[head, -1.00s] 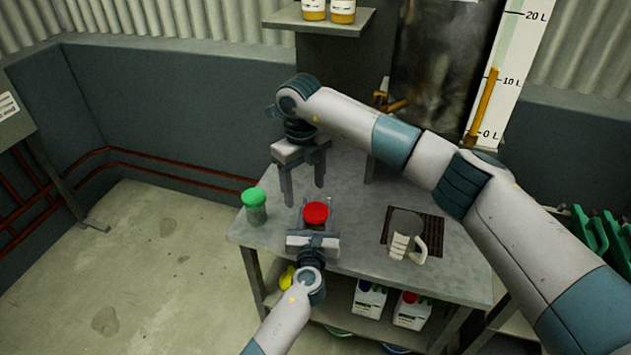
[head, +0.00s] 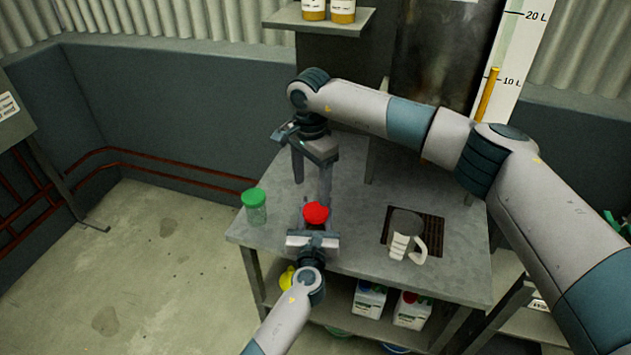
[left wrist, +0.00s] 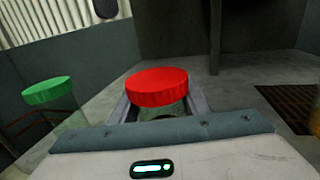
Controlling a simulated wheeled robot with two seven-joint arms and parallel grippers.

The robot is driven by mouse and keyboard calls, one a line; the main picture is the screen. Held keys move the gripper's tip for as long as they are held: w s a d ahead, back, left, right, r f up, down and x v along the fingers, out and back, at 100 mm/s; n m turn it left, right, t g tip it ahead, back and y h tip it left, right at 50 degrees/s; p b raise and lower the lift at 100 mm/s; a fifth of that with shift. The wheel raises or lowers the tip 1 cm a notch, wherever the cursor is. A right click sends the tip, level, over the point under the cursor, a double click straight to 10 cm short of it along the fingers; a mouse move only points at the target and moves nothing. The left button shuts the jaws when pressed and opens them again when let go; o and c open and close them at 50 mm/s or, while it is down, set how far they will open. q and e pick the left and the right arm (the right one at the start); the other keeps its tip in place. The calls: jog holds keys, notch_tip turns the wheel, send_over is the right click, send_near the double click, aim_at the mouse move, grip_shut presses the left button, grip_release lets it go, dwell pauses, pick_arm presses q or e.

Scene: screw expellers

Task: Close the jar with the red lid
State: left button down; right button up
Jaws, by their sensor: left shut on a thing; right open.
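The red lid (head: 316,212) sits on top of a jar near the front of the table. It also shows in the left wrist view (left wrist: 157,87), between the left fingers. My left gripper (head: 315,229) is shut on this jar from the front. The jar's body is mostly hidden by the gripper and lid, and I cannot tell how tightly the lid sits. My right gripper (head: 312,192) points down, open and empty, just behind and above the red lid. One of its fingers appears close to the lid in the head view; contact is unclear.
A jar with a green lid (head: 255,206) stands at the table's left edge. A shelf with bottles (head: 318,22) is at the back. Bare tabletop (head: 362,185) lies between.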

aim_at(316, 210)
jog(key=n, duration=0.3)
jog(key=d+n, duration=0.1)
jog(key=n, duration=0.2)
jog(key=shift+r, duration=0.1)
jog(key=shift+f, duration=4)
jog(key=c, duration=1.1)
